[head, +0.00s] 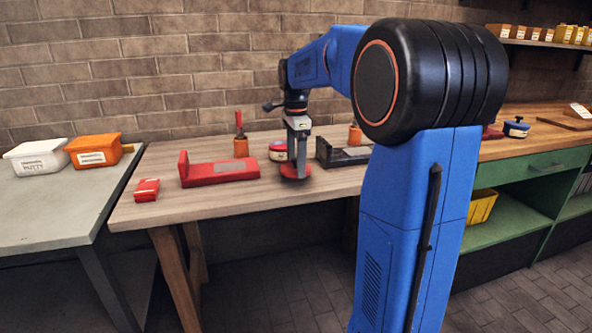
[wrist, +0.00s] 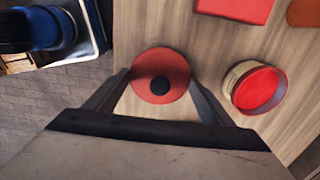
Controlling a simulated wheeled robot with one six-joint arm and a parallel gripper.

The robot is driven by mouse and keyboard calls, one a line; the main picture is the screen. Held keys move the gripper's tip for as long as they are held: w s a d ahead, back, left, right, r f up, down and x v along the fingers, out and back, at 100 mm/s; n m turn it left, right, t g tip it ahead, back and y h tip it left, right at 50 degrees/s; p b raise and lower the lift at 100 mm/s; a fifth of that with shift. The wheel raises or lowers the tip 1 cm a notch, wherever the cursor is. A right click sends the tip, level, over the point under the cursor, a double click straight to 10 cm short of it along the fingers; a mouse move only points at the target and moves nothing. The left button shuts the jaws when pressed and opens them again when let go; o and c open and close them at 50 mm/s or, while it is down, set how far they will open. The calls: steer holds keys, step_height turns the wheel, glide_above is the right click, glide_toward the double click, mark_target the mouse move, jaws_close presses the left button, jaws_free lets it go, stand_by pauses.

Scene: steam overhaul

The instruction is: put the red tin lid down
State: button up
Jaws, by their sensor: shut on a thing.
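The red tin lid (head: 294,172) is a round disc with a black knob, seen from above in the wrist view (wrist: 146,90). My gripper (head: 296,158) points down with its fingers on either side of the lid, shut on it; the fingers also show in the wrist view (wrist: 160,78). The lid is at or just above the wooden bench top (head: 230,198); I cannot tell if it touches. A round cream tin with a red inside (wrist: 257,87) stands apart to the right in the wrist view. In the head view the tin (head: 277,145) is partly hidden by my gripper.
A dark open tray (head: 340,155) is close on the right. Bare wood lies in front of the lid.

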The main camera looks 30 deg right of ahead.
steer(key=shift+f, duration=1.45)
steer(key=shift+f, duration=0.15)
steer(key=o, duration=1.1)
steer(key=shift+c, duration=0.2)
step_height(320, 180, up, 12)
steer(key=shift+s+r, duration=0.1)
steer(key=shift+r, duration=0.05)
steer(key=s+a+f+n+t, duration=0.1)
steer(key=s+a+f+n, duration=0.2)
steer(key=s+a+n, duration=0.35)
steer(key=s+a+f+n+t, duration=0.1)
steer(key=s+a+f+n, duration=0.25)
steer(key=s, duration=0.55)
steer(key=s+a+f+n+t, duration=0.1)
steer(key=s+a+f+n, duration=0.2)
steer(key=s+f+n, duration=0.2)
steer(key=s+a+f+n+t, duration=0.1)
steer(key=s+a+f+n, duration=0.1)
steer(key=s+f+n, duration=0.4)
steer(key=s+f, duration=0.2)
steer(key=s, duration=0.1)
steer(key=shift+s+a+f+t, duration=0.15)
steer(key=shift+s+a+t, duration=0.15)
steer(key=shift+a+t, duration=0.1)
